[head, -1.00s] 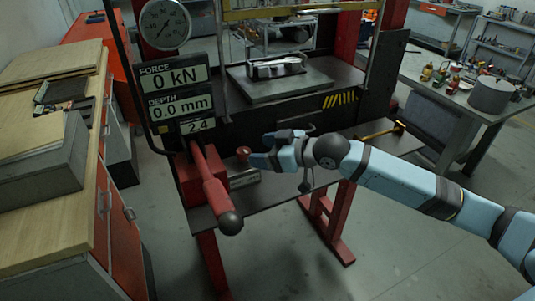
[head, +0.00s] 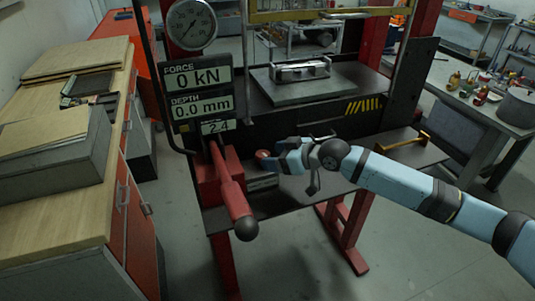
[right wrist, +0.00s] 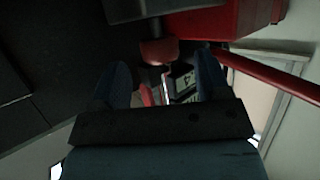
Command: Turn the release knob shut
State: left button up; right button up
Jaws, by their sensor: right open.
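The release knob (head: 264,156) is a small red, rounded knob on the press, just right of the red lever's base. In the right wrist view the knob (right wrist: 158,50) sits ahead of the gap between my fingers, joined to a grey block above it. My right gripper (head: 275,161) is at the knob's right side in the head view, close to it. It is open, with its two blue fingers (right wrist: 161,80) apart. I cannot tell whether a finger touches the knob. My left gripper is not in view.
The red lever (head: 231,194) with a black ball end slants down just left of the knob. The display panel (head: 203,102) reads 0 kN and 0.0 mm. A brass-coloured handle (head: 402,143) lies to the right. A wooden-topped bench (head: 72,222) stands at the left.

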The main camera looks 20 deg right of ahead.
jog(key=shift+x, duration=1.45)
jog(key=shift+c, duration=0.5)
jog(key=c, duration=0.8)
jog(key=m+t+h+p, duration=0.1)
jog(key=p, duration=0.3)
jog(key=m+h+p, duration=0.1)
jog(key=p, duration=0.2)
jog(key=shift+s+a+r+t+p, duration=0.15)
jog(key=shift+a+r+t+p, duration=0.15)
jog(key=shift+t+p, duration=0.1)
jog(key=shift+c, duration=0.2)
jog(key=shift+d+f+m, duration=0.1)
jog(key=shift+m, duration=0.3)
jog(key=shift+f+h+p, duration=0.1)
jog(key=shift+h+p, duration=0.25)
jog(key=shift+h, duration=0.05)
jog(key=o, duration=0.9)
jog(key=shift+o, duration=0.2)
jog(key=shift+f, duration=0.1)
